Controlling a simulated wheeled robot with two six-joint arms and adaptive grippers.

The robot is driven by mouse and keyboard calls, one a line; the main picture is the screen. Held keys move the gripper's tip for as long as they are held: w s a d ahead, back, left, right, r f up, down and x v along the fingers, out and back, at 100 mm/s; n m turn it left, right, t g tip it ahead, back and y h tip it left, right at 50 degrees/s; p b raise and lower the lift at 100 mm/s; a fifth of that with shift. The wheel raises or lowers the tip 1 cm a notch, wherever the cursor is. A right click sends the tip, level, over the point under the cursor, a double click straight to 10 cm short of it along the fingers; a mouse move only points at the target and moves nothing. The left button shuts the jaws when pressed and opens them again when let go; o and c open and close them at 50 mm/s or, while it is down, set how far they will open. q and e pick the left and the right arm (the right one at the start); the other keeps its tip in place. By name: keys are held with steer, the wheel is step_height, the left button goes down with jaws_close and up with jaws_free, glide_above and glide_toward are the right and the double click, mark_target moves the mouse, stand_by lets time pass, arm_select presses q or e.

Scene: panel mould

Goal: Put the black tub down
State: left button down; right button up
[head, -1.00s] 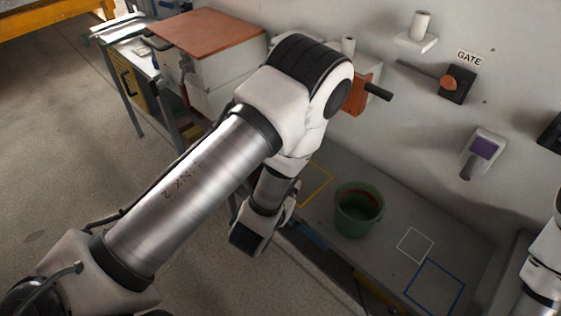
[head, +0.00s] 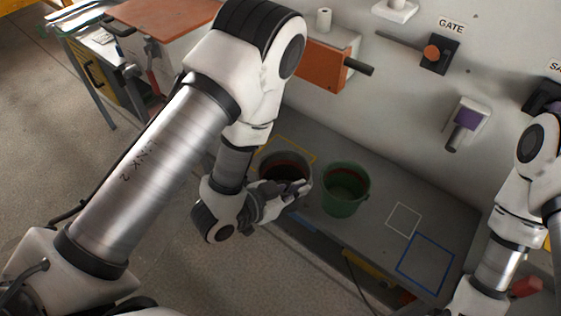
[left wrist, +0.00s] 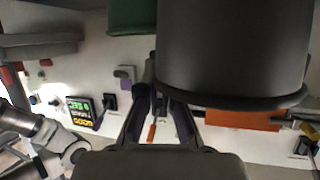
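The black tub (head: 264,163), with a reddish inside, is at the yellow outline (head: 300,147) on the grey bench, left of the green bucket (head: 346,195). My left gripper (head: 298,188) is at its near right side, shut on it. In the left wrist view the tub (left wrist: 230,50) fills the upper right, upside down, its wall at the fingers (left wrist: 158,98). The tub's base is hidden behind my gripper, so I cannot tell whether it touches the bench. My right arm is at the right edge; its gripper is out of view.
The green bucket stands very near the tub's right side. White (head: 404,219) and blue (head: 425,264) outlines to the right are empty.

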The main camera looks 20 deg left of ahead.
mark_target(308, 173)
arm_select(q)
steer(key=shift+w+a+f+h+b, duration=0.2)
steer(key=shift+w+b, duration=0.3)
steer(key=shift+b, duration=1.15)
steer(key=shift+w+a+f+h+b, duration=0.1)
steer(key=shift+w+f+b, duration=0.3)
steer(key=shift+b, duration=1.2)
steer(key=shift+w+a+r+b, duration=0.2)
steer(key=shift+w+b, duration=0.1)
steer(key=shift+w, duration=0.15)
steer(key=shift+w+a+r+b, duration=0.15)
steer(key=shift+w+b, duration=0.1)
steer(key=shift+w, duration=0.15)
steer(key=w+a+f+p, duration=0.1)
steer(key=w+a+f, duration=0.1)
steer(key=w, duration=0.3)
steer(key=w+a+f+p, duration=0.1)
steer(key=w+a+f, duration=0.1)
steer(key=w, duration=0.4)
steer(key=shift+a+p, duration=0.3)
steer(key=shift+p, duration=0.05)
steer(key=shift+f, duration=0.15)
steer(key=c, duration=1.3)
jaws_free()
